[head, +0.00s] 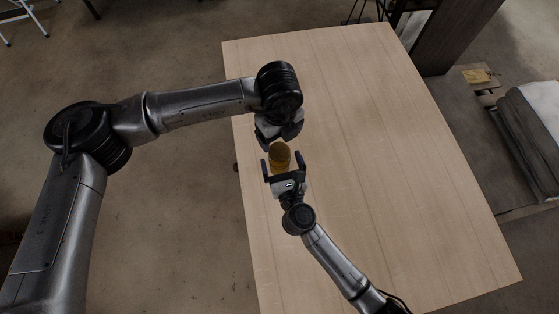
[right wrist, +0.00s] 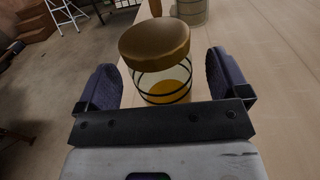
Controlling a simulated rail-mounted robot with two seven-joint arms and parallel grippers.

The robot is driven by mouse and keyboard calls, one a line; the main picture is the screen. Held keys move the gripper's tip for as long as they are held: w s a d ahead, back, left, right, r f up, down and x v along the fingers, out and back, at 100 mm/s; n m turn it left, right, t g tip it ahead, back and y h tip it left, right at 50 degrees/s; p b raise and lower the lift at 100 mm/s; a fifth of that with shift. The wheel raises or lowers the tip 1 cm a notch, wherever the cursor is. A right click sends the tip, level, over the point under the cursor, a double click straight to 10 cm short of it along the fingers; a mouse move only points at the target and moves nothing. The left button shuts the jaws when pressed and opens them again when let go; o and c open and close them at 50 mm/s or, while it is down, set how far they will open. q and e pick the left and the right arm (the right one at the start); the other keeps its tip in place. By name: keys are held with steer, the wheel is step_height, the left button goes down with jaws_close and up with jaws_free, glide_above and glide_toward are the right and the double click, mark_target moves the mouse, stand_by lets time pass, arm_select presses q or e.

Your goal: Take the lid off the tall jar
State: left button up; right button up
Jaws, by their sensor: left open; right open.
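The tall jar (right wrist: 163,84) is clear glass with dark rings and orange contents low inside. Its round brown lid (right wrist: 155,42) is at the top of the jar; I cannot tell whether it is seated or loose. In the head view the lid (head: 280,152) shows from above and hides most of the jar. My right gripper (head: 283,166) is open, with one finger on each side of the jar and visible gaps. My left gripper (head: 279,138) is open just beyond the lid, partly hidden under its own wrist.
The wooden table (head: 380,170) is mostly bare to the right. The jar stands near its left edge. Behind the jar in the right wrist view are a glass container (right wrist: 191,11) and a small brown upright thing (right wrist: 155,8), both cut off by the frame.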

steer(key=shift+x, duration=1.1)
